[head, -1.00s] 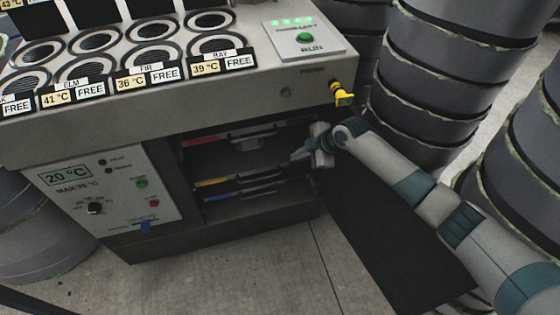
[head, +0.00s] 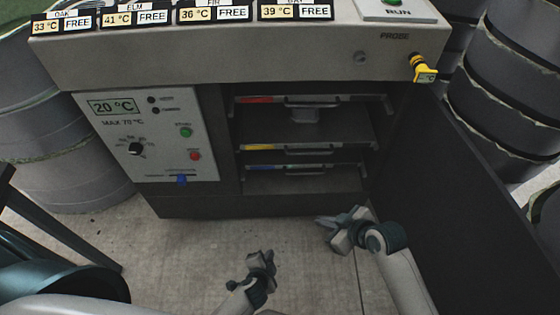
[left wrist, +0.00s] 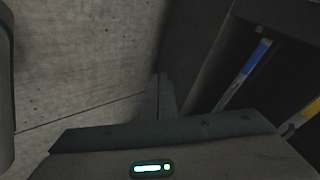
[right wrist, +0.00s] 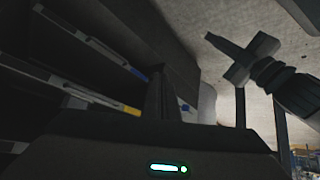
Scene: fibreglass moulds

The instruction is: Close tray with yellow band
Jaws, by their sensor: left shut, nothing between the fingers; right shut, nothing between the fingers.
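The tray with the yellow band (head: 258,147) is the middle one of three in the open cabinet, with a bar handle (head: 306,151) on its front. A dark flat surface shows behind that front; how far the tray stands out is hard to tell. The yellow band also shows in the left wrist view (left wrist: 311,107) and the right wrist view (right wrist: 130,111). My right gripper (head: 327,221) is shut and empty, in front of and below the trays, apart from them. My left gripper (head: 264,258) is shut and empty, lower and to the left.
The red-band tray (head: 258,99) is above and the blue-band tray (head: 258,167) below. The cabinet door (head: 440,190) stands open at the right. A control panel (head: 150,130) is at the left. A yellow probe (head: 424,70) hangs at the upper right. Concrete floor lies in front.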

